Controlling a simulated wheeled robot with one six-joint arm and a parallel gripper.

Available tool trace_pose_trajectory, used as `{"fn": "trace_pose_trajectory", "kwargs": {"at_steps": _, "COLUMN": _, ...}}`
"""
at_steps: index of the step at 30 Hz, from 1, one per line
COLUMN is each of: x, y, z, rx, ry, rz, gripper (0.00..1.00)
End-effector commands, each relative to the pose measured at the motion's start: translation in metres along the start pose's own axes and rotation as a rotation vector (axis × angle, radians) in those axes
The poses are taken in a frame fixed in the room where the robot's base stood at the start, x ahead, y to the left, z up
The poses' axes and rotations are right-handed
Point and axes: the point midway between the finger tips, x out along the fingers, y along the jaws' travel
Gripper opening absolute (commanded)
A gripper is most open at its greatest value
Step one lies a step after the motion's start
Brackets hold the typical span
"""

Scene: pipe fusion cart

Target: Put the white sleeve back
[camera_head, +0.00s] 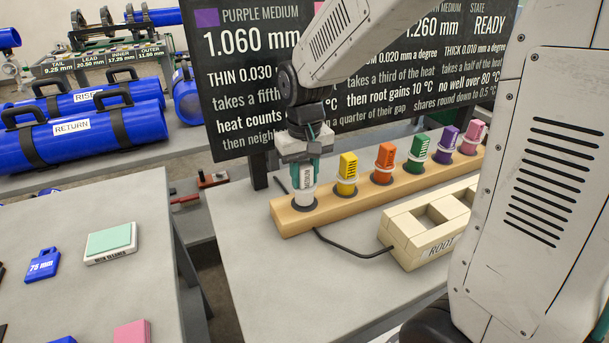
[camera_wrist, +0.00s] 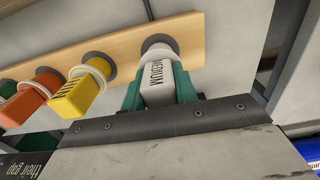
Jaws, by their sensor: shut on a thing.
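The white sleeve (camera_head: 308,182), marked MEDIUM, stands upright at the left end of the wooden rack (camera_head: 285,219). Its lower end is at the leftmost dark ring there; I cannot tell how deeply it is seated. My gripper (camera_head: 304,172) points down from above and its green fingers are shut on the sleeve. In the wrist view the white sleeve (camera_wrist: 158,80) lies between the two green fingers of my gripper (camera_wrist: 160,88), with its far end at the rack (camera_wrist: 120,45).
Yellow (camera_head: 347,170), orange (camera_head: 384,160), green (camera_head: 418,150), purple (camera_head: 446,143) and pink (camera_head: 472,137) sleeves stand along the rack to the right. A cream ROOT block (camera_head: 405,252) lies in front. A dark board (camera_head: 235,120) stands behind. The table's front left is clear except for a black cable (camera_head: 350,252).

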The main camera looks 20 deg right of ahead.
Motion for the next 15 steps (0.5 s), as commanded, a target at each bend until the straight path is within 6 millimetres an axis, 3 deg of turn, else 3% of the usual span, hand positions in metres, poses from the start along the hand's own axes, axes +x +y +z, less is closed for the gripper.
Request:
{"fn": "trace_pose_trajectory", "kwargs": {"at_steps": 12, "x": 0.0086, "y": 0.0002, "z": -0.0001, "rx": 0.0, "ry": 0.001, "rz": 0.0, "gripper": 0.01}}
{"fn": "trace_pose_trajectory", "kwargs": {"at_steps": 13, "x": 0.0085, "y": 0.0002, "z": -0.0001, "rx": 0.0, "ry": 0.001, "rz": 0.0, "gripper": 0.34}}
{"fn": "trace_pose_trajectory", "kwargs": {"at_steps": 15, "x": 0.0082, "y": 0.0002, "z": -0.0001, "rx": 0.0, "ry": 0.001, "rz": 0.0, "gripper": 0.51}}
